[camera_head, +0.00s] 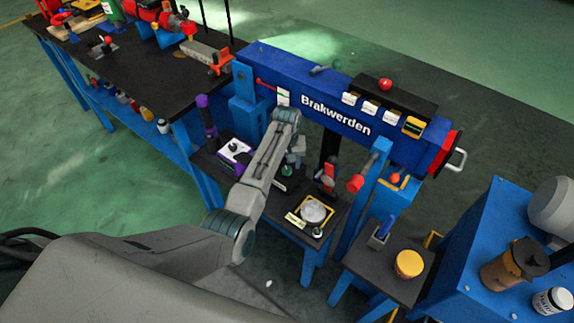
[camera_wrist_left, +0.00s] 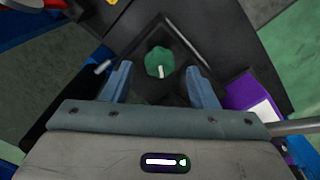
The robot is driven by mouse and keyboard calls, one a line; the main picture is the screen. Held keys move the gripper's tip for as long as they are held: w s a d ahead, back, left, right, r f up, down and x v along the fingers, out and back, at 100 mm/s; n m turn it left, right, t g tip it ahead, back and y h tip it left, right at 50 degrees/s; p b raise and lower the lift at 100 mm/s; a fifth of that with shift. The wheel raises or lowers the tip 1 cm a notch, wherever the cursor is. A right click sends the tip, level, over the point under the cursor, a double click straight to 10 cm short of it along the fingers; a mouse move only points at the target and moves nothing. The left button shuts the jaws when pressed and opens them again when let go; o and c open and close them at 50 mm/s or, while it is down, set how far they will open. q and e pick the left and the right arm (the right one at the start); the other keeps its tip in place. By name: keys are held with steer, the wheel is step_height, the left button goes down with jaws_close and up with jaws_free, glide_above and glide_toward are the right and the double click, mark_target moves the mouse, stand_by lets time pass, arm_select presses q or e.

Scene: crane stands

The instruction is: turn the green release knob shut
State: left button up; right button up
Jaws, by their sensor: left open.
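The green knob (camera_wrist_left: 160,62) is a rounded, faceted knob with a white pointer mark on its near side. It sits on a dark square base in the left wrist view, just beyond and between my fingertips. In the head view a bit of the green knob (camera_head: 287,170) shows on the small black table, below my gripper. My left gripper (camera_head: 294,160) is open; in the left wrist view its two blue-grey fingers (camera_wrist_left: 162,82) are spread wide with nothing between them. My right gripper is not in view.
A purple-and-white device (camera_head: 235,152) stands left of my left gripper, and a round gauge (camera_head: 314,211) lies to the right. The blue Brakwerden beam (camera_head: 290,90) runs behind. A red-tipped handle (camera_head: 355,183) stands farther right.

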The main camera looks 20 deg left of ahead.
mark_target(287, 171)
arm_select(q)
step_height(287, 171, down, 2)
steer(key=shift+f, duration=0.2)
steer(key=shift+c, duration=1.2)
steer(key=c, duration=0.7)
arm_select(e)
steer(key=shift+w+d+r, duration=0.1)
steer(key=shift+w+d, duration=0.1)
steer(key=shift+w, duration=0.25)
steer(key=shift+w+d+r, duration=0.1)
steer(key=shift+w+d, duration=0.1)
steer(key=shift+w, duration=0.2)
